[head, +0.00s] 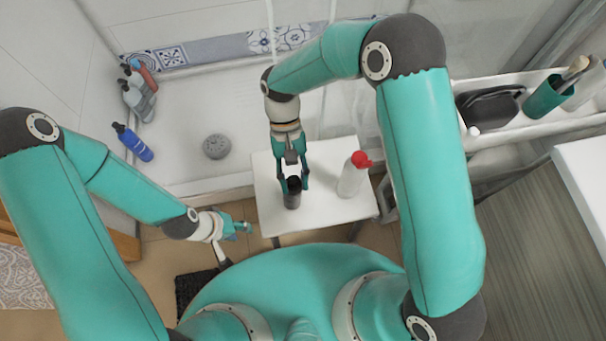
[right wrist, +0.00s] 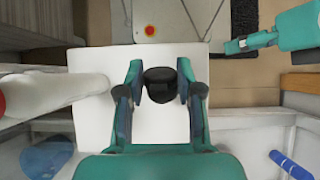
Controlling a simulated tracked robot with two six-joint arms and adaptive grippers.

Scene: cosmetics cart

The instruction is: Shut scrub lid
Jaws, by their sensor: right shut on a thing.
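A small black scrub container (head: 292,194) stands upright near the front of the white stool (head: 266,178). My right gripper (head: 292,182) comes down over it, one finger on each side, and is shut on it. In the right wrist view the dark container (right wrist: 160,85) shows between the two fingers. I cannot make out whether its lid is open or closed. My left gripper (head: 240,228) hangs left of the stool, apart from the container. It also shows in the right wrist view (right wrist: 233,46), and its finger opening is too small to judge.
A white bottle with a red top (head: 353,175) stands on the stool, right of the container. Several bottles (head: 138,92) and a blue bottle (head: 133,142) are by the left wall. A cart (head: 490,160) with a teal cup (head: 543,97) is at right.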

